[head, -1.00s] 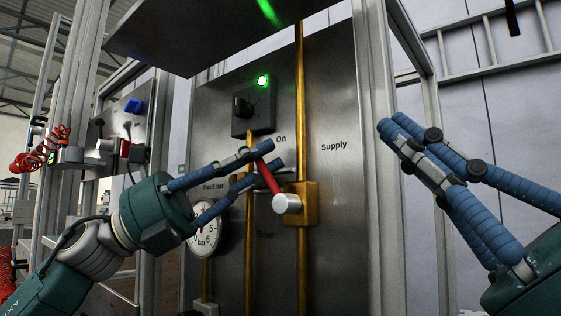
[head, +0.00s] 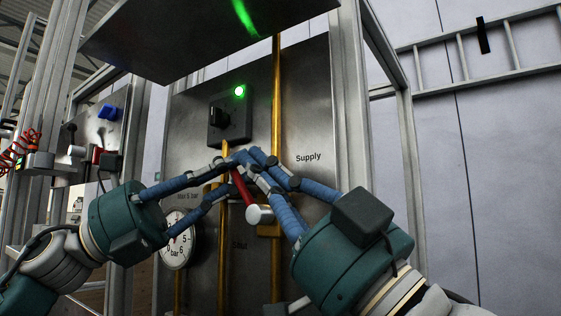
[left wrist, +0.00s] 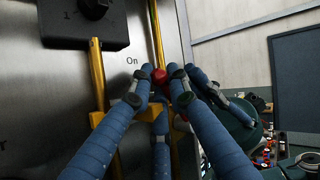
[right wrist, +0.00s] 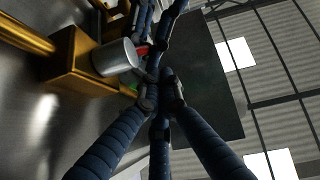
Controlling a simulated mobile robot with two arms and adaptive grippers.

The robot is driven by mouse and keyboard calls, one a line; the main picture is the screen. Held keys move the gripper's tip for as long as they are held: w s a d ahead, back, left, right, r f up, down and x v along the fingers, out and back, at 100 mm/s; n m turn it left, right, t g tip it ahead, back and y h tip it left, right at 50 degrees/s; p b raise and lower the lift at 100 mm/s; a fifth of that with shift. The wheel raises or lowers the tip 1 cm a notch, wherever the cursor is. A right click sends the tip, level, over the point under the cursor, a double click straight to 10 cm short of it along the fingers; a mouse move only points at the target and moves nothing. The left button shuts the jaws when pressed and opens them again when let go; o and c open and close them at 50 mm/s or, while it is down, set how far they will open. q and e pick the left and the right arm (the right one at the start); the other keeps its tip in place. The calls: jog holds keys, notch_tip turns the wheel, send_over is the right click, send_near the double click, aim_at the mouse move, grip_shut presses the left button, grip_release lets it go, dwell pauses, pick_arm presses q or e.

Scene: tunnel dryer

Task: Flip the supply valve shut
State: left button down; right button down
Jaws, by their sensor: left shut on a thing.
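The supply valve has a red lever (head: 241,187) on a silver hub (head: 260,214), in front of a brass body (head: 269,229) on a vertical brass pipe. The lever slants up and left from the hub. My left gripper (head: 229,166) is shut on the lever near its upper end. The red end shows between fingers in the left wrist view (left wrist: 159,75). My right gripper (head: 250,158) is at the same end, its fingertips overlapping the left ones. Whether it touches the lever is hidden. The right wrist view shows the hub (right wrist: 115,57) close to the fingers.
Above the valve are a dark switch box (head: 229,119) and a lit green lamp (head: 239,91). A round gauge (head: 178,239) is at lower left. A metal overhang (head: 190,35) is above. A frame post (head: 351,110) stands right of the panel.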

aim_at(246, 189)
pick_arm(q)
jog(key=shift+a+r, duration=0.1)
jog(key=shift+r, duration=0.05)
pick_arm(e)
jog(key=shift+w+a+f, duration=0.25)
jog(key=shift+a+f, duration=0.05)
jog(key=shift+w+a+f, duration=0.25)
jog(key=shift+w+a, duration=0.05)
jog(key=shift+w, duration=0.05)
